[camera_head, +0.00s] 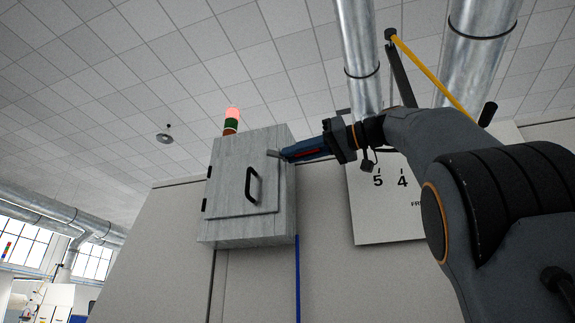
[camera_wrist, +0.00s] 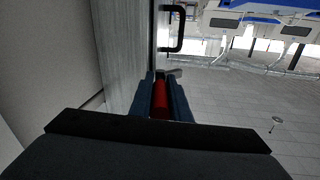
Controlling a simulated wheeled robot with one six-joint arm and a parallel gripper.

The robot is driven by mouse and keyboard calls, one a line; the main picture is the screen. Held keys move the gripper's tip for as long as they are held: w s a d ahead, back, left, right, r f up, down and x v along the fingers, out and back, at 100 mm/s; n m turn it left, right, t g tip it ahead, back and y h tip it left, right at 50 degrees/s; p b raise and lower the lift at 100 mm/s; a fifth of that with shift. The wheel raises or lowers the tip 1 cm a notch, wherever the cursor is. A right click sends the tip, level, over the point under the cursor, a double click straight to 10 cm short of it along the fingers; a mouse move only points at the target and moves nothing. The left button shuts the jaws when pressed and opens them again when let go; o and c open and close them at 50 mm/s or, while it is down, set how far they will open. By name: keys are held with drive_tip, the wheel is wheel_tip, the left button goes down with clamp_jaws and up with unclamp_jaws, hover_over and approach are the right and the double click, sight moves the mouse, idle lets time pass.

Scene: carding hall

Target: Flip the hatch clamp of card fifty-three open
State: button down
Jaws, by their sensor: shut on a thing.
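A grey metal box (camera_head: 226,222) with a hatch door (camera_head: 228,184) and a black bar handle (camera_head: 252,186) is on the wall in the head view. The door looks shut. The hatch clamp has a small silver tip (camera_head: 273,153) by the door's upper right edge, also seen in the wrist view (camera_wrist: 175,72), and a red lever (camera_wrist: 160,98). My gripper (camera_head: 288,153) reaches in from the right, its blue fingers shut around the red lever. The fingers hide part of the clamp. The handle also shows in the wrist view (camera_wrist: 179,28), beyond the fingertips.
A signal light (camera_head: 231,120) stands above the box. A white panel (camera_head: 385,222) marked "5" and "4" is to its right, partly behind my arm. Metal ducts (camera_head: 358,50) run down from the ceiling. A blue line (camera_head: 297,275) runs below the box. Space in front of the door looks clear.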

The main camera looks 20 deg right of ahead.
drive_tip(key=shift+w+n+g+y, duration=0.1)
drive_tip(key=shift+n+g+y, duration=0.3)
drive_tip(key=shift+g+y, duration=0.1)
drive_tip(key=c, duration=1.7)
unclamp_jaws()
drive_tip(key=shift+w, duration=0.1)
drive_tip(key=shift+o, duration=0.2)
drive_tip(key=b+v, duration=0.1)
drive_tip(key=v, duration=0.7)
